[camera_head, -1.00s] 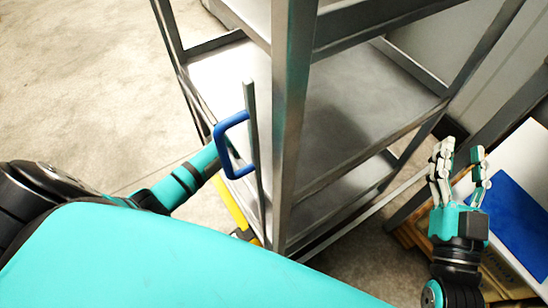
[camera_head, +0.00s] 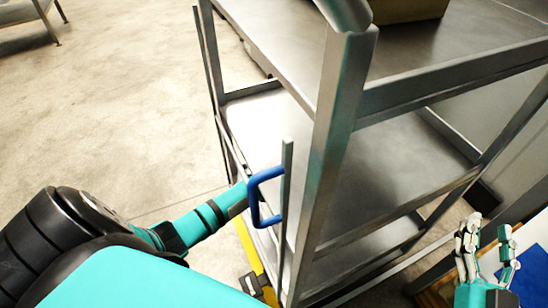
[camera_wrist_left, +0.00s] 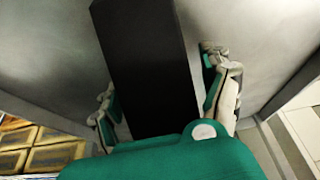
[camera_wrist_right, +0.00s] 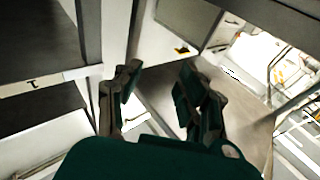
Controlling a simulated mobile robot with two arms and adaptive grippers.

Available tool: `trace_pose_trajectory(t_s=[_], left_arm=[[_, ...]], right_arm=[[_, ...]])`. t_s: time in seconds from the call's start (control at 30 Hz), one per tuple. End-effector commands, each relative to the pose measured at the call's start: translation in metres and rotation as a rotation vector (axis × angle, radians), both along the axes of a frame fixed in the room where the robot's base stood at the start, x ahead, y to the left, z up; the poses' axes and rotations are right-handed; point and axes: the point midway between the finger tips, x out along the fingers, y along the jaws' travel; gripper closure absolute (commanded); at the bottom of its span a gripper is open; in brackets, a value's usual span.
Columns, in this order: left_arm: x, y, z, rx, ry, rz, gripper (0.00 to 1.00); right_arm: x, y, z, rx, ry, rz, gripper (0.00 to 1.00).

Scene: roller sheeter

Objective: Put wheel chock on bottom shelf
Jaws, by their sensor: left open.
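A black block, which appears to be the wheel chock (camera_wrist_left: 145,65), stands between the fingers of my left gripper (camera_wrist_left: 165,95) in the left wrist view. A grey metal surface lies around it. The left fingers are spread on both sides, with a visible gap on the right. In the head view my left arm reaches into the metal shelf cart (camera_head: 325,150), and its hand is hidden behind the frame. My right gripper (camera_head: 488,240) is open and empty at the lower right; its spread fingers also show in the right wrist view (camera_wrist_right: 158,85).
The cart has a lower shelf (camera_head: 375,165) and a top shelf bearing a brown box (camera_head: 410,8). A blue handle (camera_head: 256,197) stands close to my left forearm. A yellow bar (camera_head: 247,245) lies low beside the cart. Open concrete floor (camera_head: 110,110) is at left.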

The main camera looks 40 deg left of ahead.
Motion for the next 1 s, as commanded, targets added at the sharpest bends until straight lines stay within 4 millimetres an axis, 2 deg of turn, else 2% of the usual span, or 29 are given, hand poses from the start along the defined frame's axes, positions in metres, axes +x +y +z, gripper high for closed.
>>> trace_pose_trajectory(t_s=[0.1,0.27,0.6,0.8,1.0], left_arm=[[-0.003,0.001,0.009,0.001,0.001,-0.001,0.20],[-0.027,0.016,0.008,0.003,0.004,0.000,0.20],[-0.078,0.047,0.008,0.002,0.003,-0.001,0.20],[-0.098,0.060,0.007,0.001,0.002,-0.001,0.20],[-0.105,0.064,0.007,-0.001,0.000,0.000,0.20]], right_arm=[[0.001,-0.003,-0.018,-0.033,0.120,-0.008,0.60],[-0.003,-0.009,-0.052,-0.081,0.311,-0.020,0.60],[-0.035,-0.028,-0.117,-0.175,0.699,-0.044,0.60],[-0.054,-0.036,-0.139,-0.208,0.844,-0.055,0.60],[-0.062,-0.039,-0.146,-0.219,0.895,-0.057,0.60]])
